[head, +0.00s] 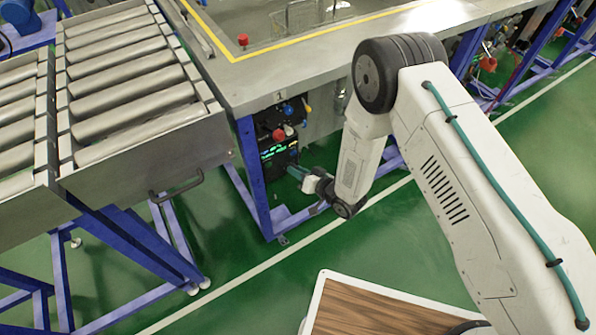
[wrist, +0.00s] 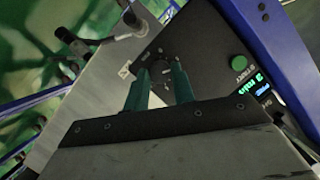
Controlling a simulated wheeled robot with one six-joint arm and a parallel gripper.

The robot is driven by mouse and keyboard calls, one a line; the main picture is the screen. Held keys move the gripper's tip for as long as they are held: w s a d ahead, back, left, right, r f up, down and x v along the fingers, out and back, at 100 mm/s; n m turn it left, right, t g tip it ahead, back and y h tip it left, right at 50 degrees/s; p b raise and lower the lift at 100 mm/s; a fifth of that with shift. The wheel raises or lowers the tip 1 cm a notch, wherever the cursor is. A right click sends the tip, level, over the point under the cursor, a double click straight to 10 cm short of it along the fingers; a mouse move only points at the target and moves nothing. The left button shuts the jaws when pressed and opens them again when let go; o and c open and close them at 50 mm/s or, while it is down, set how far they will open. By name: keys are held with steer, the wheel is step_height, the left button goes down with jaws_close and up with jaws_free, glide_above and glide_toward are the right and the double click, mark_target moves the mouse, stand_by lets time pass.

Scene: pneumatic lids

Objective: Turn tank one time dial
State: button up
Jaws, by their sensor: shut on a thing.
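The tank one control box (head: 274,150) is a black panel with green lit text, under the corner of the steel tank marked 1. My gripper (head: 295,170) reaches its lower front from the right. In the wrist view, the teal fingers of my gripper (wrist: 161,74) are shut on the dark time dial (wrist: 160,66), one finger on each side. The fingers hide part of the dial. Beside it are a green START button (wrist: 238,62) and a display (wrist: 261,84) that seems to read "2 min". The dial is too small to make out in the head view.
A blue frame leg (head: 253,165) stands just left of the box and shows at the wrist view's upper right. A roller conveyor (head: 130,90) is at the left. Green floor is open in front.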

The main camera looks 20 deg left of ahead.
steer(key=shift+m, duration=0.5)
steer(key=shift+y, duration=0.3)
steer(key=o, duration=1)
steer(key=shift+d, duration=0.1)
steer(key=v, duration=0.7)
steer(key=shift+d+g, duration=0.3)
steer(key=shift+r, duration=0.1)
